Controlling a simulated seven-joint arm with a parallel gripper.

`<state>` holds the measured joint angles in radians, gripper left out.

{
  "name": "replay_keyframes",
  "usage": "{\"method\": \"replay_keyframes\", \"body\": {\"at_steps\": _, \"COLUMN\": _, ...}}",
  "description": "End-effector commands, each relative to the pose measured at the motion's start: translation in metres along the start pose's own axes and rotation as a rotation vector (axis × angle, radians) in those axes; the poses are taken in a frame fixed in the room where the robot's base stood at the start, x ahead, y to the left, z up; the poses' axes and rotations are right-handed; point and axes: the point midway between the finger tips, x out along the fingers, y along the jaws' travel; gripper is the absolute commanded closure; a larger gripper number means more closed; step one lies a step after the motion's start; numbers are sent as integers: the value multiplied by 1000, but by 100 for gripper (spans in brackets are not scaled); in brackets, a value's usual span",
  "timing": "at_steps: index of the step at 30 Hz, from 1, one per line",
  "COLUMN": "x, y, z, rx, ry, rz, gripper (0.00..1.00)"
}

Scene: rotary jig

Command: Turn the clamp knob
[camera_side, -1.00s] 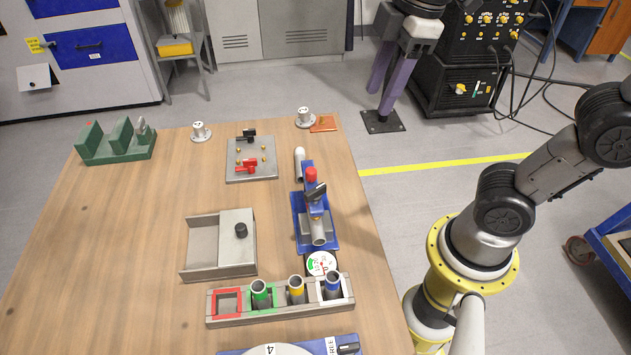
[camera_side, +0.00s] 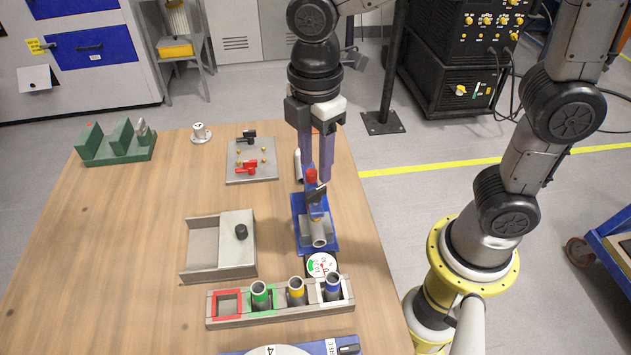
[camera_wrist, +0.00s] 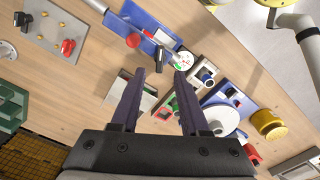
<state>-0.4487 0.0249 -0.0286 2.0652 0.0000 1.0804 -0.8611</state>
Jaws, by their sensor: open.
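The blue clamp fixture (camera_side: 299,228) stands near the table's right edge. It has a red knob (camera_side: 311,175) on top, a black handle (camera_side: 316,194) just below, and a grey cylinder (camera_side: 319,231) lying at its front. In the wrist view the red knob (camera_wrist: 133,41) and black handle (camera_wrist: 164,58) are beyond the fingertips. My gripper (camera_side: 315,180) points down with its purple fingers apart, over the back of the fixture; in the side view its tips overlap the red knob. Contact cannot be told. In the wrist view nothing is between the fingers (camera_wrist: 159,76).
A dial gauge (camera_side: 322,264) stands in front of the fixture. A holder with several coloured tubes (camera_side: 280,310) is nearer the front. A grey box (camera_side: 203,247) and a plate with red and black levers (camera_side: 251,172) lie left. The table's left front is clear.

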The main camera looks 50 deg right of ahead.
Motion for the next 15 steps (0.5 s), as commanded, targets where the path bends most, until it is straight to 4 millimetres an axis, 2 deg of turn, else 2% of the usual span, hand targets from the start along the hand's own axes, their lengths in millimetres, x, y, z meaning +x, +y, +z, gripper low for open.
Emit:
{"method": "replay_keyframes", "body": {"at_steps": 1, "x": 11, "y": -1, "z": 1, "rx": 1, "ry": -3, "rz": -4, "gripper": 55}}
{"method": "replay_keyframes", "body": {"at_steps": 6, "x": 38, "y": -1, "z": 1, "rx": 1, "ry": -3, "rz": -4, "gripper": 55}}
{"method": "replay_keyframes", "body": {"at_steps": 10, "x": 51, "y": 0, "z": 0, "rx": 1, "ry": -1, "rz": -2, "gripper": 55}}
{"method": "replay_keyframes", "body": {"at_steps": 15, "x": 58, "y": 0, "z": 0, "rx": 1, "ry": 0, "rz": 0, "gripper": 55}}
